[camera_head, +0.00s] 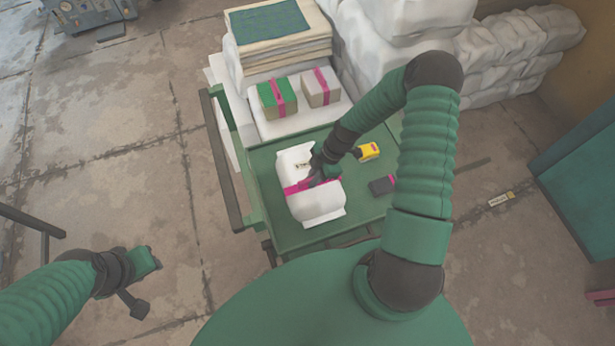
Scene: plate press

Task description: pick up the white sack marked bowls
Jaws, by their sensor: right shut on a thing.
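The white sack (318,205) lies on the green cart top (270,190), with a pink band around its middle and a small dark marking near its upper end, too small to read. My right gripper (314,182) is at the pink band on top of the sack and is shut on it; its fingertips are partly hidden by the wrist. The sack appears to rest on the cart; I cannot tell whether it is lifted. My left gripper (150,262) is over the floor at the lower left, far from the sack, and its jaws are not clear.
A yellow object (369,151) and a dark box with a pink end (381,186) lie right of the sack. A green box (277,97) and a grey box (321,87) with pink bands sit behind. White sacks (510,50) are piled at the back. A cart rail (226,165) stands left.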

